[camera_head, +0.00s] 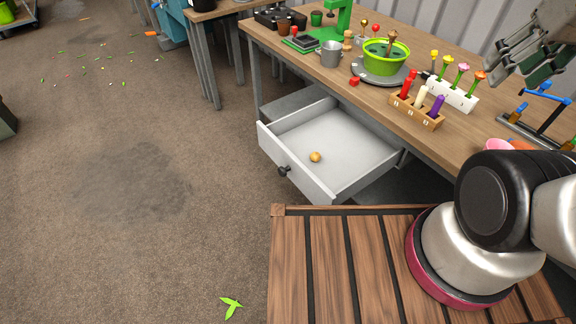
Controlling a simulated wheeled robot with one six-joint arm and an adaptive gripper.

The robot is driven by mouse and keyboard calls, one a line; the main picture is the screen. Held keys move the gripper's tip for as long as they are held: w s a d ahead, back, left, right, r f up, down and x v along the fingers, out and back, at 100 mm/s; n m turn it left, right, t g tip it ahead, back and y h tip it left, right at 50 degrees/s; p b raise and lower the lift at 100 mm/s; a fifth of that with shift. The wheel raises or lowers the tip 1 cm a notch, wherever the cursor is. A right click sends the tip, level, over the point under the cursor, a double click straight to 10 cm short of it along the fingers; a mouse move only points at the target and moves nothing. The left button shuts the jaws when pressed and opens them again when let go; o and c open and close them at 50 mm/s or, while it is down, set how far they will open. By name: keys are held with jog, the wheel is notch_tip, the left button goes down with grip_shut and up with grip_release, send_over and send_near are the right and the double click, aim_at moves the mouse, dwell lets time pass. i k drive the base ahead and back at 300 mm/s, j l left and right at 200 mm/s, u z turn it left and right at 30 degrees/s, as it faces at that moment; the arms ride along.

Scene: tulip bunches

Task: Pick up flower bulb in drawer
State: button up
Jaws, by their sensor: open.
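A small round yellow-orange flower bulb (315,157) lies on the floor of an open white drawer (337,136), near its front panel. The drawer is pulled out from under the wooden table and has a dark round knob on its front. My gripper (532,52) is at the upper right, above the right part of the table, far from the drawer. It is open and partly cut off by the picture's edge. Nothing shows between its fingers.
On the table (450,140) stand a green pot (384,62) on a grey disc, a metal mug (331,54), a wooden block with coloured candle-like pieces (416,110) and a white flower holder (450,93). The space above the drawer is clear.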

aim_at(315, 157)
jog(key=i+j+z, duration=0.15)
jog(key=j+z, duration=0.2)
jog(key=j, duration=0.2)
jog(key=j+z, duration=0.35)
jog(key=j, duration=0.25)
